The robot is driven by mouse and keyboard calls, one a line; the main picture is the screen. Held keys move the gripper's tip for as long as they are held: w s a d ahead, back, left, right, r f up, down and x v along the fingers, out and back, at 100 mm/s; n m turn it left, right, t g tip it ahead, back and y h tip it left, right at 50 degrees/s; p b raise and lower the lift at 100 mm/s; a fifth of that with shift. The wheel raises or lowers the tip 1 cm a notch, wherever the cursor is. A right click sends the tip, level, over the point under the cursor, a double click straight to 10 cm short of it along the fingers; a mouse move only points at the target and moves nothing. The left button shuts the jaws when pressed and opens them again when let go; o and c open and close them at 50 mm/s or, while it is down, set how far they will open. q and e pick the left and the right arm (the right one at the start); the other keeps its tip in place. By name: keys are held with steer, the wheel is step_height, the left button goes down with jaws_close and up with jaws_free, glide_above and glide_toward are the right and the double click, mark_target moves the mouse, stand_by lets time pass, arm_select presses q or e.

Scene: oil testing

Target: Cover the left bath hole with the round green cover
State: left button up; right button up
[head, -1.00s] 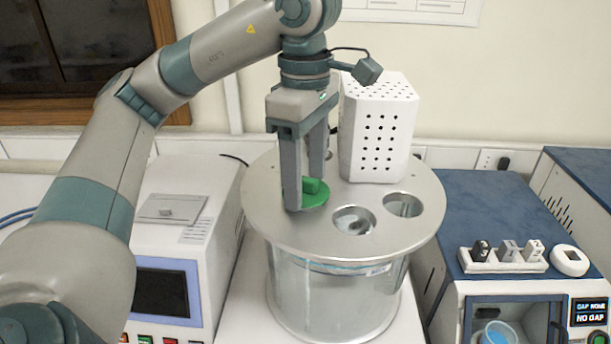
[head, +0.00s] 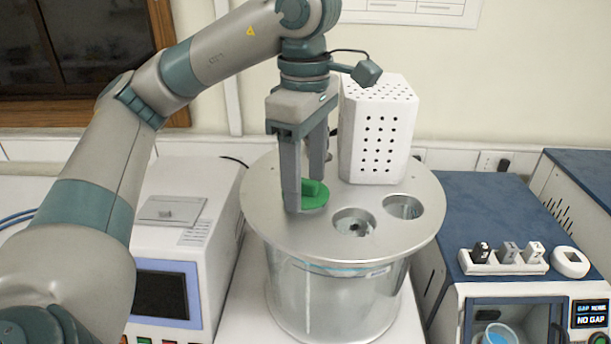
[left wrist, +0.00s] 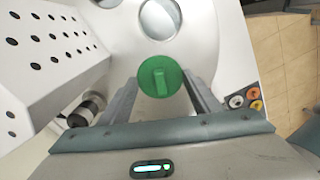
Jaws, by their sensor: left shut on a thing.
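The round green cover (head: 317,201) with its raised bar handle is at the left side of the bath's round metal lid (head: 270,225). My left gripper (head: 305,190) points down and is shut on the cover. In the left wrist view the cover (left wrist: 160,77) sits between the two fingertips. Two round holes show open in the head view, one just right of the cover (head: 354,222) and one farther right (head: 403,206). The lid under the cover is hidden, and I cannot tell whether the cover rests on it. My right gripper is not in view.
A white perforated box (head: 378,130) stands on the lid close behind the gripper. A white instrument (head: 185,240) stands at the left. A blue-topped machine (head: 500,220) with a small rack (head: 503,262) stands at the right.

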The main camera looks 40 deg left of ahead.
mark_target(305, 180)
arm_select(q)
steer(key=shift+f+b, duration=0.45)
steer(key=shift+f, duration=0.1)
steer(key=o, duration=0.8)
steer(key=shift+c, duration=0.2)
steer(key=shift+r, duration=0.15)
step_height(305, 180, up, 11)
steer(key=p, duration=0.9)
stand_by(0.7)
